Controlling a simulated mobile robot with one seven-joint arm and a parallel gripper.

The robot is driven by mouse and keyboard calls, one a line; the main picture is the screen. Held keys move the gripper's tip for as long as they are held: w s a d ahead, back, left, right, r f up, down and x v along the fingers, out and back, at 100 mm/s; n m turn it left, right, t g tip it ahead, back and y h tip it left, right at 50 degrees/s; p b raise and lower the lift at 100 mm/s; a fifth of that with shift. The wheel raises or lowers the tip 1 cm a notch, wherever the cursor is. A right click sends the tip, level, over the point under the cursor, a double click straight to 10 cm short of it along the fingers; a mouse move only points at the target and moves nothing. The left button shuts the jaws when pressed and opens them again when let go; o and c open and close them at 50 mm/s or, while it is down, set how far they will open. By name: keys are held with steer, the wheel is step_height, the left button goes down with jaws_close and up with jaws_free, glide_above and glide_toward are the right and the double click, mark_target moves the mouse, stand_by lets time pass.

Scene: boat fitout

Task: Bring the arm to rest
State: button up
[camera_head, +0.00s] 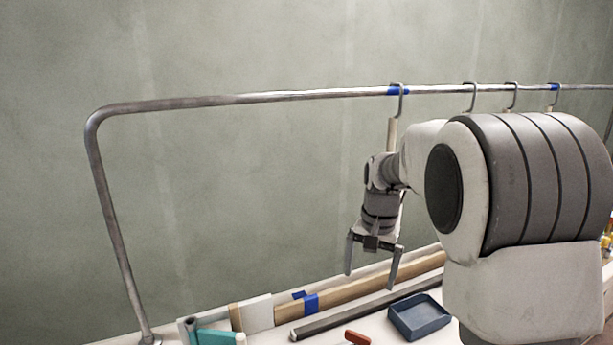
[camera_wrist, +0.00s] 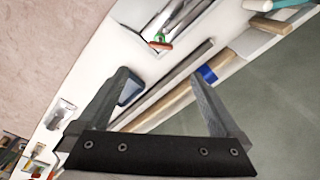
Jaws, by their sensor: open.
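My gripper (camera_head: 372,268) hangs in front of the grey-green wall, with its two fingers pointing down and spread apart. Nothing is between the fingers. In the wrist view my gripper (camera_wrist: 165,85) is also open and empty, with the bench below it.
A metal rail (camera_head: 290,96) with hooks (camera_head: 402,100) and blue tape runs behind and above my gripper. On the white bench lie a dark tray (camera_head: 419,316), a grey bar (camera_head: 350,313), a wooden strip (camera_head: 365,287), a teal object (camera_head: 215,337) and a red-handled tool (camera_head: 357,338).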

steer(key=s+r+n+t+p, duration=0.1)
steer(key=s+r+n+t, duration=0.15)
steer(key=s+r, duration=0.9)
steer(key=s+f+n+t+p, duration=0.1)
steer(key=s+n+t, duration=0.1)
steer(key=s, duration=1.3)
steer(key=shift+a+f+n, duration=0.15)
steer(key=shift+f+n, duration=0.05)
steer(key=shift+n, duration=0.25)
